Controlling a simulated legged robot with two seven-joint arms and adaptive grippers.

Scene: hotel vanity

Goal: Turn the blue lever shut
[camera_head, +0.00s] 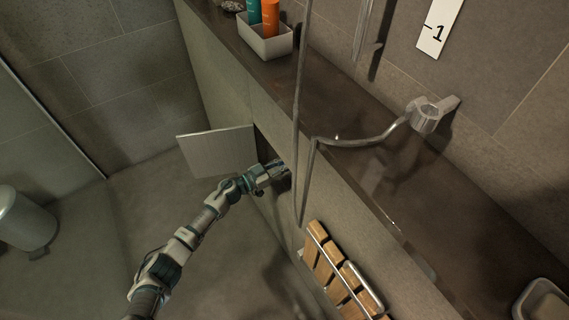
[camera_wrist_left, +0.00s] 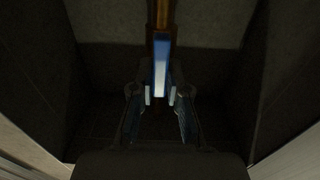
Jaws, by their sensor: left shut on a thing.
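The blue lever (camera_wrist_left: 161,62) shows in the left wrist view, on a copper-coloured pipe (camera_wrist_left: 161,14) at the top middle. The lever points down the picture, roughly in line with the pipe. My left gripper (camera_wrist_left: 160,97) is shut on the lever's near end, one finger on each side. In the head view my left gripper (camera_head: 278,171) reaches into a dark wall opening beside an open panel. The lever and pipe are hidden there. My right gripper is in neither view.
The open panel (camera_head: 218,151) stands left of my gripper. A hose (camera_head: 299,130) hangs just right of it, over the stone ledge (camera_head: 345,115). A folded wooden seat (camera_head: 340,272) is lower right. A bin (camera_head: 24,220) stands far left. Dark walls flank the opening's inside.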

